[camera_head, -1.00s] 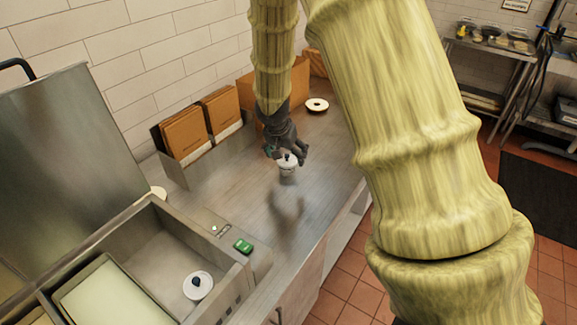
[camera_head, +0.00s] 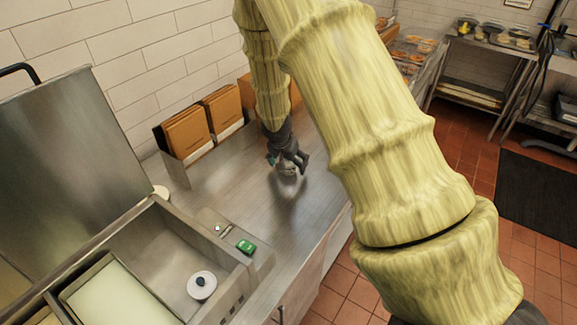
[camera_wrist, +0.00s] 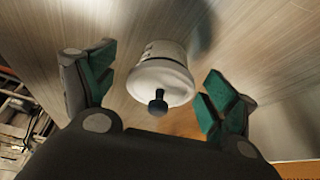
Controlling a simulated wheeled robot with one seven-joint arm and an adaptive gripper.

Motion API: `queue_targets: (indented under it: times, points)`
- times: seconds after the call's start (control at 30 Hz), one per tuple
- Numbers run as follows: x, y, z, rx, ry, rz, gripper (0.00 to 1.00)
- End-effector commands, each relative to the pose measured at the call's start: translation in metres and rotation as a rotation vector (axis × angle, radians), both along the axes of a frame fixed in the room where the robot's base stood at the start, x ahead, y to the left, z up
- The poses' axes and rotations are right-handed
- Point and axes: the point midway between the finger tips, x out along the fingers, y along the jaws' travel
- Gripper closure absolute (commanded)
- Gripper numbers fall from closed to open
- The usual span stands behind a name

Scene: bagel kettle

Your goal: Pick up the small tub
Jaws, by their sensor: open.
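A small white tub with a black knob on its lid (camera_wrist: 160,80) lies between the two fingers of my gripper (camera_wrist: 160,92) in the wrist view, knob toward the camera. The fingers, with green pads, are open, with a gap on both sides of the tub. In the head view my gripper (camera_head: 289,160) is low over the steel counter and mostly covers the tub (camera_head: 289,171). I cannot tell how the tub's base meets the counter.
Another white round piece with a dark knob (camera_head: 201,285) sits in the steel well at lower left. A green item (camera_head: 246,247) lies on the well's rim. Brown boxes (camera_head: 186,134) stand in a holder by the wall. The counter (camera_head: 240,200) in front of my gripper is clear.

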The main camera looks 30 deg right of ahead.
Motion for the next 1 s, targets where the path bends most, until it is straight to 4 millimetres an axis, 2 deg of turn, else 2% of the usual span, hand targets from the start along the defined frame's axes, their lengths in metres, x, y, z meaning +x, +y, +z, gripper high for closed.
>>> queue_targets:
  times: [0.2,0.4,0.5,1.0]
  points:
    - [0.0002,0.0002,-0.0004,0.0,0.0,0.0,0.16]
    - [0.0002,0.0001,-0.0001,0.0,0.0,0.0,0.53]
    - [0.0001,0.0,-0.0001,0.0,0.0,0.0,0.67]
    - [0.0007,-0.0002,0.006,-0.001,-0.003,-0.001,0.67]
